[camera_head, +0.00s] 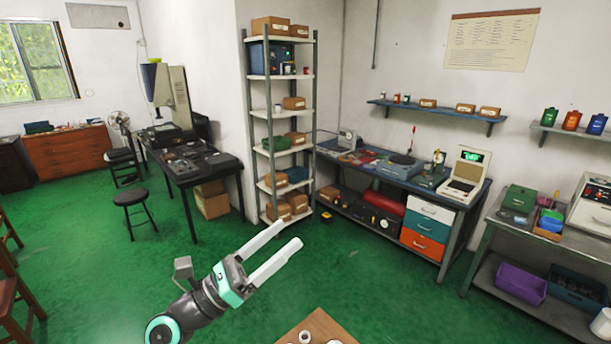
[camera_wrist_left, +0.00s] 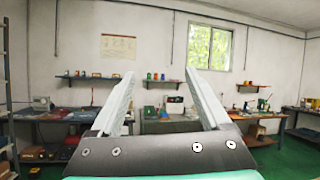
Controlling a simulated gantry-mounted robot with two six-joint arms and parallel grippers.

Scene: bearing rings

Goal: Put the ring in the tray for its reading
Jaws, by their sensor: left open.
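My left gripper (camera_head: 292,232) reaches in from the bottom left of the head view, its two pale fingers apart and nothing between them. In the left wrist view the fingers (camera_wrist_left: 162,98) are also spread and empty. A small pale ring-like piece (camera_head: 305,337) sits at the bottom edge of the head view on a brown surface (camera_head: 317,319), below and apart from the gripper. A larger white round piece (camera_head: 334,342) beside it is cut off by the frame. I cannot tell which tray belongs to a reading. My right gripper is not in view.
A device with a green screen (camera_head: 466,174) stands on the blue bench. The right bench holds a green box (camera_head: 520,198) and small coloured containers. A purple bin (camera_head: 521,283) lies on its lower shelf. A storage rack (camera_head: 270,120) stands behind. Green floor between is largely clear.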

